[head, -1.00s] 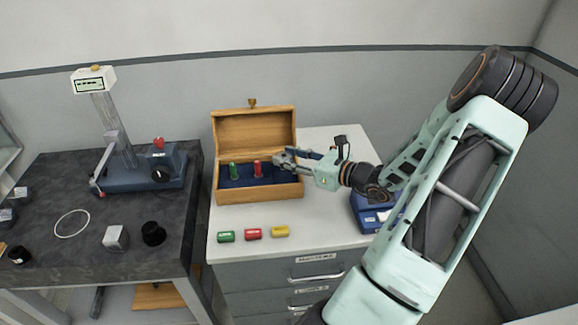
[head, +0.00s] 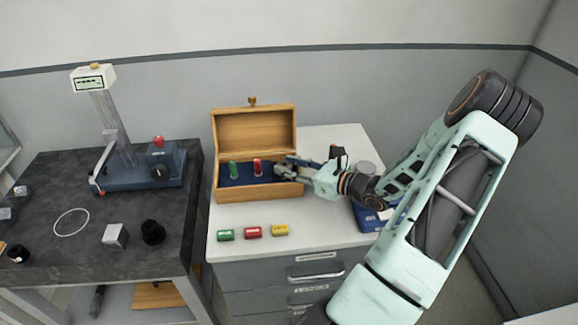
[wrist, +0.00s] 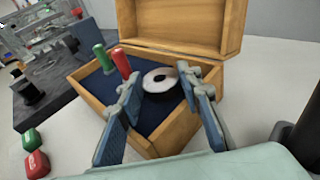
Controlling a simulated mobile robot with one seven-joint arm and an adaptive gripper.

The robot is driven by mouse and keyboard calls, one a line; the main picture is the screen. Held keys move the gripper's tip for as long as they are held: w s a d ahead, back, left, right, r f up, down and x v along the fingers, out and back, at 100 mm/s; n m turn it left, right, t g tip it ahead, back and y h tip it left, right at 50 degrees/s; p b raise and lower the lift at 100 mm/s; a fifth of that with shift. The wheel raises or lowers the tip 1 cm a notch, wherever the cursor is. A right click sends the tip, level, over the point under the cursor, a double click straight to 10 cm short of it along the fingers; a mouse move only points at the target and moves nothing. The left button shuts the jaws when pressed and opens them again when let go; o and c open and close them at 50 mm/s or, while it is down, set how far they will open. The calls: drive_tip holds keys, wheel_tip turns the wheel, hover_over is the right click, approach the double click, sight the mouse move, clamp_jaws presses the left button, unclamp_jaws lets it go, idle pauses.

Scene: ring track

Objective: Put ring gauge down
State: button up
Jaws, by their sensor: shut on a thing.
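The ring gauge (wrist: 158,79), a grey metal ring with a dark outer side and a hole, is between the fingertips of my gripper (wrist: 160,82) in the wrist view. My gripper (head: 282,171) is shut on it, inside the right end of the open wooden box (head: 231,195). The box has a dark blue lining (wrist: 90,83) and a raised lid. Whether the ring touches the lining is unclear. In the head view the fingers mostly hide the ring.
A green plug (head: 234,169) and a red plug (head: 257,167) stand upright in the box, left of my gripper. Green, red and yellow cylinders (head: 252,232) lie in front. A blue device (head: 369,217) stands right, near my arm. A dark bench (head: 60,185) is left.

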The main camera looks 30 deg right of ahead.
drive_tip(key=shift+s+f, duration=0.1)
drive_tip(key=shift+f, duration=0.15)
drive_tip(key=o, duration=1.3)
drive_tip(key=shift+f, duration=0.15)
drive_tip(key=shift+d+r+p, duration=0.1)
drive_tip(key=shift+r+p, duration=0.3)
drive_tip(key=shift+r, duration=0.15)
drive_tip(key=v, duration=1.2)
drive_tip(key=shift+r+b, duration=0.25)
drive_tip(key=shift+b, duration=0.05)
